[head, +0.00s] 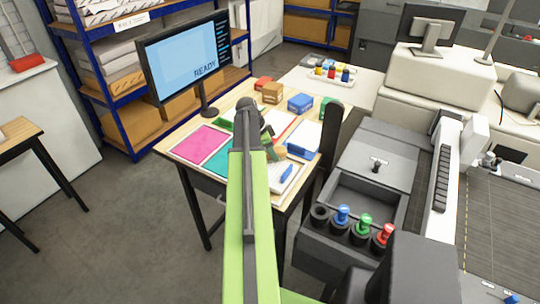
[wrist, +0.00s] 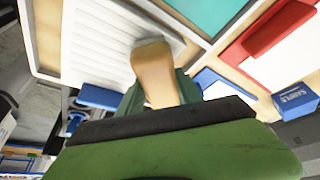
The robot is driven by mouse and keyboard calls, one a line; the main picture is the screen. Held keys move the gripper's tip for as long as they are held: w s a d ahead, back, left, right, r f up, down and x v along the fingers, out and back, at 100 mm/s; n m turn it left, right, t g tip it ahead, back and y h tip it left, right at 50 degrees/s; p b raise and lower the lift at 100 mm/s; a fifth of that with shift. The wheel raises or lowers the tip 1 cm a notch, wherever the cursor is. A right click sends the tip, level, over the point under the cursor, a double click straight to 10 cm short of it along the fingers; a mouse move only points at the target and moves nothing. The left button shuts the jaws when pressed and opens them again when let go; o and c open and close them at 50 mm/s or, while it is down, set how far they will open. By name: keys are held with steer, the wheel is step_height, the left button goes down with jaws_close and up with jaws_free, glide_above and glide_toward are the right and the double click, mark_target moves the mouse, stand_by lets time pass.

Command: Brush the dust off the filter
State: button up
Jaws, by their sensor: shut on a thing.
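The white ribbed panel, which looks like the filter (wrist: 100,35), lies flat on the worktable, on the left in the wrist view. In the head view a part of it (head: 276,170) shows just right of my green arm. My gripper (head: 273,150) is over the table beside it. It is shut on a tan, rounded piece (wrist: 155,72) that looks like a brush handle. In the wrist view this piece reaches over the panel's edge. Bristles are hidden, and I cannot tell whether they touch the panel. Any dust is too faint to see.
A blue object (head: 286,173) lies by the panel. Pink (head: 200,139) and teal (head: 207,152) sheets lie to the left. A monitor (head: 185,55) and small boxes, one blue (head: 300,102), stand behind. A grey machine (head: 372,155) with coloured knobs stands close on the right.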

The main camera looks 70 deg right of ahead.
steer(key=shift+r, duration=0.1)
steer(key=shift+d, duration=0.15)
steer(key=shift+w+a+f, duration=0.1)
steer(key=shift+a, duration=0.8)
steer(key=shift+w+a+f, duration=0.1)
steer(key=shift+a, duration=0.8)
jaws_close()
steer(key=shift+w+a, duration=0.25)
steer(key=shift+a, duration=0.8)
steer(key=shift+w+a, duration=0.2)
steer(key=shift+a, duration=0.8)
steer(key=shift+w+a+f, duration=0.1)
steer(key=shift+w+a, duration=0.05)
steer(key=shift+a, duration=0.8)
steer(key=shift+w+a, duration=0.1)
steer(key=shift+a, duration=0.85)
step_height(320, 180, up, 6)
steer(key=p, duration=0.6)
steer(key=shift+d, duration=0.1)
